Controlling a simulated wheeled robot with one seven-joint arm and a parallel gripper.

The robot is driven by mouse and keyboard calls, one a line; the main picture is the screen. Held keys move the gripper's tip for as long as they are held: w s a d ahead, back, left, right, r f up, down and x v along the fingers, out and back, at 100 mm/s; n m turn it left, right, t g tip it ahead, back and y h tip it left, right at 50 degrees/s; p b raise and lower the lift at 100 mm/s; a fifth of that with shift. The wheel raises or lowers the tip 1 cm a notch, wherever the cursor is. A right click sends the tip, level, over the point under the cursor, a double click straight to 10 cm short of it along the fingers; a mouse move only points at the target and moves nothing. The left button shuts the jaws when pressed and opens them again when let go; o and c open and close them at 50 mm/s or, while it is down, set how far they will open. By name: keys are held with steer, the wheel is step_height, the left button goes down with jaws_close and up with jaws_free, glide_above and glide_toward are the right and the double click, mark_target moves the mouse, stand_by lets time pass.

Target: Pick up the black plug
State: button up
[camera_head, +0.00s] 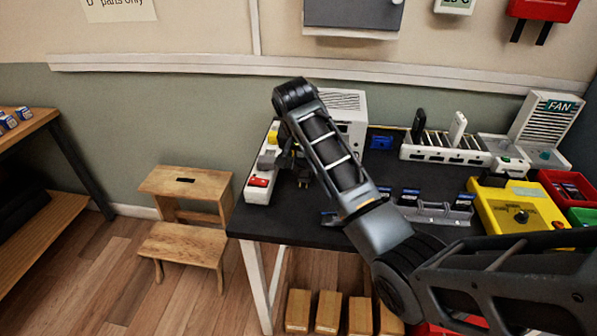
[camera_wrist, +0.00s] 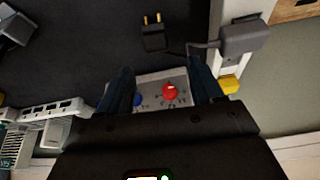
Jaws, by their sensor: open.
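The black plug (camera_wrist: 154,40) with two brass prongs lies on the dark tabletop in the wrist view, just beyond my fingertips and not between them. It is also a small dark shape near the table's left end in the head view (camera_head: 303,181). My gripper (camera_wrist: 161,68) is open and empty, its two dark fingers spread apart. In the head view my arm hides most of the gripper. A grey plug (camera_wrist: 243,38) sits at the white power strip (camera_wrist: 233,65), with a cable running towards the black plug. A yellow plug (camera_wrist: 229,84) is farther along the strip.
A pale box with a red knob (camera_wrist: 170,91) shows between my fingers in the wrist view. The strip has a red switch (camera_head: 258,182). A charging rack (camera_head: 440,150), yellow tester (camera_head: 520,208) and FAN unit (camera_head: 546,125) stand right. A wooden step stool (camera_head: 185,215) is left.

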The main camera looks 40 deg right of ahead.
mark_target(306, 170)
steer(key=shift+d+f, duration=0.3)
steer(key=shift+f, duration=0.05)
steer(key=shift+p+x, duration=0.4)
steer(key=shift+x, duration=3.1)
steer(key=shift+s+a+f, duration=0.1)
steer(key=shift+a, duration=0.1)
steer(key=shift+c, duration=0.5)
steer(key=c, duration=1.1)
